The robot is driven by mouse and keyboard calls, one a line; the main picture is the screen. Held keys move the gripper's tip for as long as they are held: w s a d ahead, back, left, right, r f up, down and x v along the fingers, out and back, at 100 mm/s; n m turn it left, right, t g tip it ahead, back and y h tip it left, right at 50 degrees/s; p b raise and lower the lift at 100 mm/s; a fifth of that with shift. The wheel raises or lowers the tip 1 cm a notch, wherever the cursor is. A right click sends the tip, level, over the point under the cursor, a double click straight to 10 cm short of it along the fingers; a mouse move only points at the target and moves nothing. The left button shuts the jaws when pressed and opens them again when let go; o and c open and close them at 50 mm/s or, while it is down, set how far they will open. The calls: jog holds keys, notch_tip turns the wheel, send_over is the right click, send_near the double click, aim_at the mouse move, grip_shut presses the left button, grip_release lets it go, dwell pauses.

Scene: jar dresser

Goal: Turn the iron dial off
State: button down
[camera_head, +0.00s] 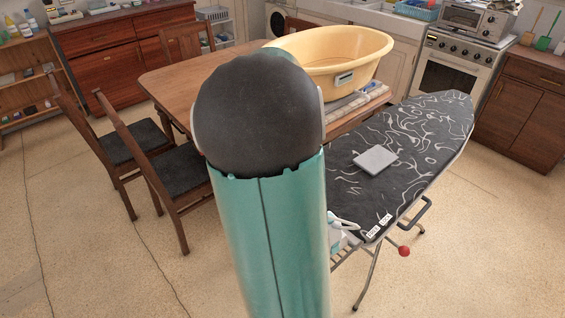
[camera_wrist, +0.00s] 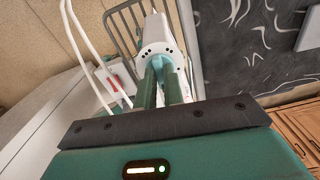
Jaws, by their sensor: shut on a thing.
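The iron (camera_wrist: 157,32) is white with a teal part and dark holes, and it shows at the top middle of the wrist view. In the head view the iron (camera_head: 338,236) sits at the near end of the ironing board, mostly hidden behind my arm. My gripper (camera_wrist: 162,68) has its two green fingers shut on the iron dial at the near end of the iron. The dial is largely hidden between the fingertips, and its setting cannot be read.
The black patterned ironing board (camera_head: 430,135) carries a flat grey pad (camera_head: 375,160). White cords (camera_wrist: 90,50) and a red switch (camera_wrist: 113,84) lie left of the iron. A wooden table (camera_head: 185,80) holds a yellow tub (camera_head: 335,60). Chairs stand left; the floor at front left is clear.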

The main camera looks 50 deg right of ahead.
dwell(0.4)
jog(key=c, duration=1.5)
grip_release()
jog(key=shift+r, duration=0.1)
notch_tip(320, 180, up, 14)
jog(key=shift+f, duration=0.2)
